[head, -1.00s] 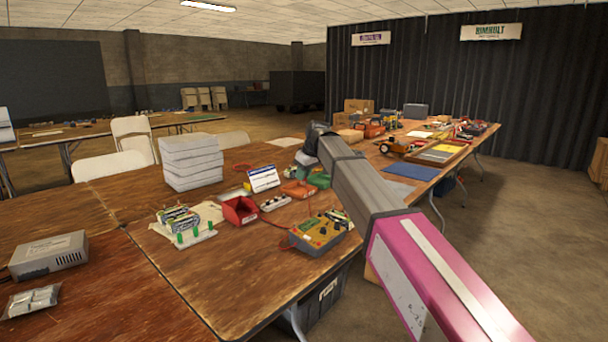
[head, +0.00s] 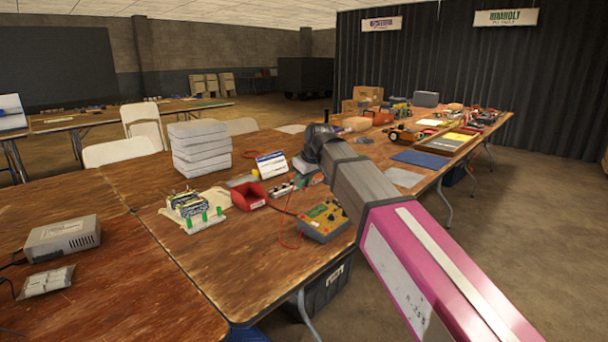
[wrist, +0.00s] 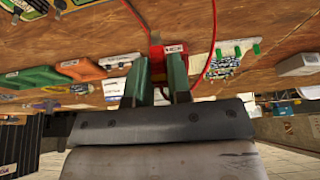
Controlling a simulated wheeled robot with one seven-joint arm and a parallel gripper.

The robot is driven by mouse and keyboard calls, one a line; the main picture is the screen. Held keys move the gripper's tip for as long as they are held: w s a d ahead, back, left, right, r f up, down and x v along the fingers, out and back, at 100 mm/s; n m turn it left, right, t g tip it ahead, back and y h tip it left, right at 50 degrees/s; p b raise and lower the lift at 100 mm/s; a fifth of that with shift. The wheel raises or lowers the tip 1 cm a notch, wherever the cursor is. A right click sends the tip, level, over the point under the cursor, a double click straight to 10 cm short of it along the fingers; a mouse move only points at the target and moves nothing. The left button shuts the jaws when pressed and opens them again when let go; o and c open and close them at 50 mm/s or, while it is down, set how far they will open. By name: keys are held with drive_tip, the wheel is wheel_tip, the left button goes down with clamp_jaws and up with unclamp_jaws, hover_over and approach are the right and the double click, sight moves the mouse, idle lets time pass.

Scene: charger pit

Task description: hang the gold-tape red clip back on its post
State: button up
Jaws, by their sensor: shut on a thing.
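My gripper (wrist: 159,80) shows in the wrist view with its two green fingers close together. A small red piece (wrist: 156,62) is between them, taken as the red clip; gold tape cannot be made out. A thin red cable (wrist: 213,45) loops beside the fingers. A white stand with green posts (head: 204,220) is left of the box; I cannot tell which post is the clip's.
A red bin (head: 248,196) stands behind the box, near a tilted display (head: 271,165). Battery packs (head: 187,203) lie on a cloth left of it. A stack of grey-white blocks (head: 199,148) is further back.

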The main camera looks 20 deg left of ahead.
drive_tip(key=shift+f, duration=0.4)
drive_tip(key=shift+f, duration=3.2)
drive_tip(key=shift+f, duration=0.2)
drive_tip(key=o, duration=0.8)
drive_tip(key=shift+o, duration=1)
